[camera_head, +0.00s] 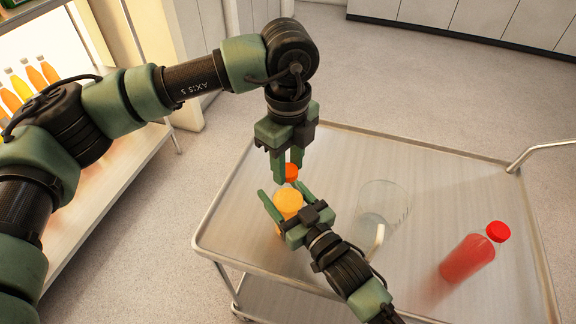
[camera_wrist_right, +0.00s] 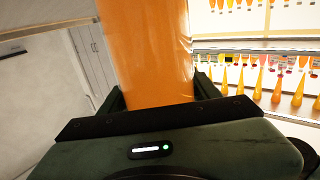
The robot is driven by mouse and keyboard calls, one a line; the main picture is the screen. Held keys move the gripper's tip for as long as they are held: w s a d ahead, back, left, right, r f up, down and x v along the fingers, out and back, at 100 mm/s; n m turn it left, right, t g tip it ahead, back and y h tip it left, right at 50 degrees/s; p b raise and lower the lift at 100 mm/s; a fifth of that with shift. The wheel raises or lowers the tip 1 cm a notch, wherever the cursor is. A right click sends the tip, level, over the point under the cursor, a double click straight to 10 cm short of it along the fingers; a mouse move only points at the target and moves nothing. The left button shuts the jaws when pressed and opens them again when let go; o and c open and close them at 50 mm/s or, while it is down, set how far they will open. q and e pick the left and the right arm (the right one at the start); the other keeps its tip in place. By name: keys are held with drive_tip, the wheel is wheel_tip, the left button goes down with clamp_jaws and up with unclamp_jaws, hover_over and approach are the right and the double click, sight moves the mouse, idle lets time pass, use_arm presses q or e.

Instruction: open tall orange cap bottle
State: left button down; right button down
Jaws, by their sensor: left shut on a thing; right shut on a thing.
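The tall orange bottle (camera_head: 287,204) stands upright over the left part of the metal cart. My right gripper (camera_head: 282,207) is shut around its body. The right wrist view shows the orange body (camera_wrist_right: 150,50) filling the space between the fingers. The orange-red cap (camera_head: 291,172) shows directly above the bottle's shoulder, between the fingertips of my left gripper (camera_head: 287,172). My left gripper comes down from above and is shut on the cap. The neck is hard to see, so I cannot tell whether the cap still sits on it.
A clear glass container (camera_head: 398,206) with a pale stick-like item stands right of my right gripper. A red bottle with a red cap (camera_head: 498,231) is on the right of the cart (camera_head: 440,180). Shelves with orange bottles (camera_head: 37,76) stand at the left.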

sight(288, 170)
use_arm(q)
drive_tip(key=shift+r, duration=0.2)
drive_tip(key=shift+r, duration=1.9)
use_arm(e)
drive_tip(key=shift+c, duration=1.3)
unclamp_jaws()
